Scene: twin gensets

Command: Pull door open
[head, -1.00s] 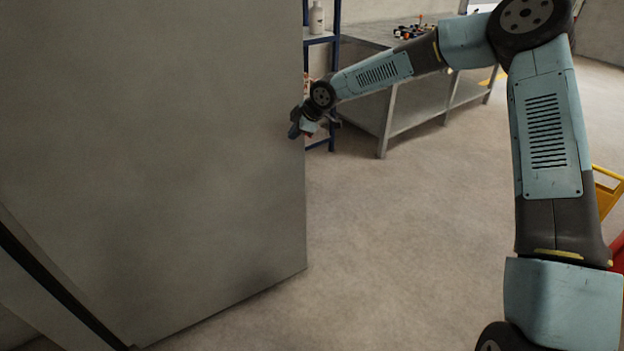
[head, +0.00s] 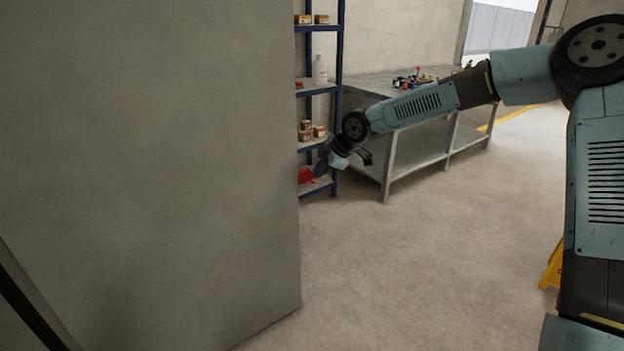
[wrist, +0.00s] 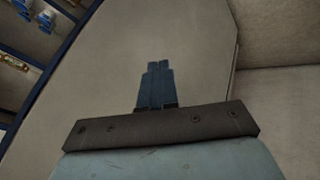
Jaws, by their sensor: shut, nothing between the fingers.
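The door (head: 150,170) is a large plain grey panel filling the left of the head view, standing open at an angle with its free edge toward the middle. A dark frame strip shows at the lower left. No handle is visible on this face. My gripper (head: 326,165) is just right of the door's free edge in the picture, with a small gap between them. In the wrist view its two blue fingers (wrist: 155,70) are together and hold nothing. A pale surface lies behind the fingers; I cannot tell whether it is door, floor or wall.
A blue shelf rack (head: 339,60) with small boxes, a white bottle and a red item stands behind the gripper. A metal workbench (head: 400,165) is to its right. A yellow object (head: 552,268) is at the right. The floor (head: 430,270) between is clear.

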